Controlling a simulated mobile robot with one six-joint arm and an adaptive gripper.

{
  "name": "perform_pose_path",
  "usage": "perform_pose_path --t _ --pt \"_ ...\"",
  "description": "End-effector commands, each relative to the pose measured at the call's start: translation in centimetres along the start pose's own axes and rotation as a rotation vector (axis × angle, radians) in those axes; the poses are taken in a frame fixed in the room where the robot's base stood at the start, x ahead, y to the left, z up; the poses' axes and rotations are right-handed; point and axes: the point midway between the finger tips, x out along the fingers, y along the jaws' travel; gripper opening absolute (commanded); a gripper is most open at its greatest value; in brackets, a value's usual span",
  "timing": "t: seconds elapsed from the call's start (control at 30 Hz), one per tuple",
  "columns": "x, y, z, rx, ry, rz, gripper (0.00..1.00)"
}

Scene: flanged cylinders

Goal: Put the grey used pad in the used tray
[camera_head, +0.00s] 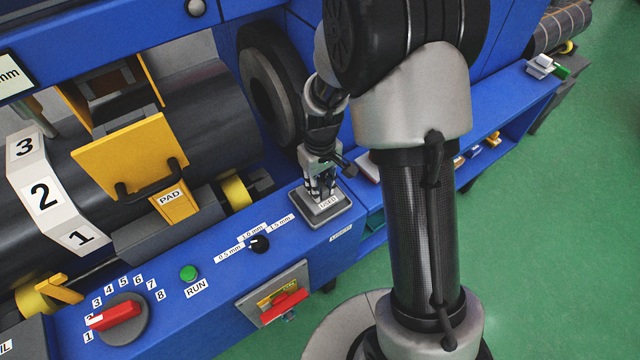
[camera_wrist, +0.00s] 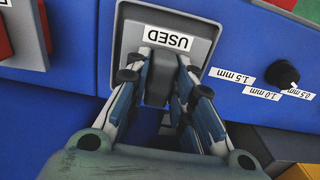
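The used tray (camera_head: 316,222) is a grey square tray on the blue ledge, marked USED; it also shows in the wrist view (camera_wrist: 207,32). My gripper (camera_head: 321,192) points down over the tray, with its fingertips low inside the rim. In the wrist view my gripper (camera_wrist: 165,62) has a finger on each side of a grey block, which looks like the used pad (camera_wrist: 158,90). The fingers appear closed against its sides. The pad is within the tray's outline, but whether it touches the tray floor is hidden. In the head view the fingers mostly hide the pad.
A dial (camera_head: 259,244) with mm labels, a green RUN button (camera_head: 188,273) and a red rotary switch (camera_head: 116,317) are left of the tray. A yellow PAD holder (camera_head: 174,203) stands by the dark roller (camera_head: 215,110). A red-handled panel (camera_head: 284,305) is below.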

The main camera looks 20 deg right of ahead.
Motion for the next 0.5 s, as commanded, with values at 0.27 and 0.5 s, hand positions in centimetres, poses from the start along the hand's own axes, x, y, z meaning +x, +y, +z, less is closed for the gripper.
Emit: perform_pose_path --t 0.27,0.5 --pt "-0.05 0.00 0.00 0.000 0.000 0.000 0.40" --pt "-0.10 0.00 0.00 0.000 0.000 0.000 0.40"
